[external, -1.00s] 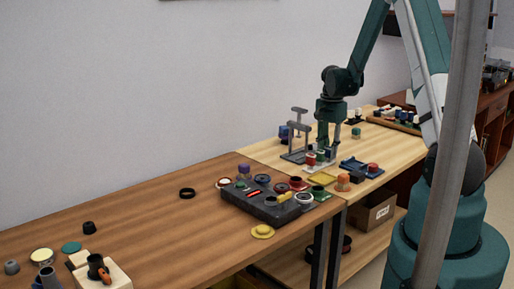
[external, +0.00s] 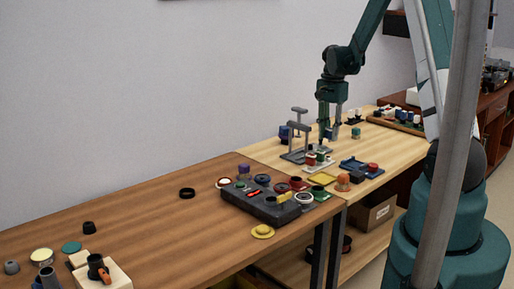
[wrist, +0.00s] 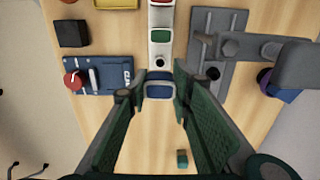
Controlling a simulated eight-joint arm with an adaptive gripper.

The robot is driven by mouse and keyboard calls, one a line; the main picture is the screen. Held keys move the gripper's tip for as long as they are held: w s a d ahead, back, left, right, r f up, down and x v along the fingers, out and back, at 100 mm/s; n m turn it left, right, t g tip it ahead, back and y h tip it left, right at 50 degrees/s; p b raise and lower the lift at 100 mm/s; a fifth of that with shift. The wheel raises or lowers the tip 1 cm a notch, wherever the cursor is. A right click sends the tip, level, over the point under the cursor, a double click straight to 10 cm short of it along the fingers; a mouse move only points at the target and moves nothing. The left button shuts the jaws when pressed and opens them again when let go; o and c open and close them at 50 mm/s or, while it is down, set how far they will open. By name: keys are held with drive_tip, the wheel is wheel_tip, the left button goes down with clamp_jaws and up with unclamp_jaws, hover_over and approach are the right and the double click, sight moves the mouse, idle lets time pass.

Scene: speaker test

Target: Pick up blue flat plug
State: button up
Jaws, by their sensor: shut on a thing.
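My gripper (external: 329,128) is shut on the blue flat plug (wrist: 159,87), which shows between the fingertips in the wrist view; a bit of blue (external: 328,134) also shows between them in the external view. The plug is held above the light wooden table. A pale narrow strip (wrist: 151,52) lies below, with a red plug (wrist: 161,3) and a green plug (wrist: 160,36) in it and a dark empty-looking spot nearer the gripper. The lower side of the blue plug is hidden.
A grey metal stand (wrist: 211,50) is right of the strip. A blue fixture with a red knob (wrist: 73,81) is at left. A small teal block (wrist: 182,158) lies on the table. A dark control box (external: 262,206) with several coloured parts stands on the nearer table.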

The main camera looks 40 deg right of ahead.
drive_tip(key=shift+r, duration=1.15)
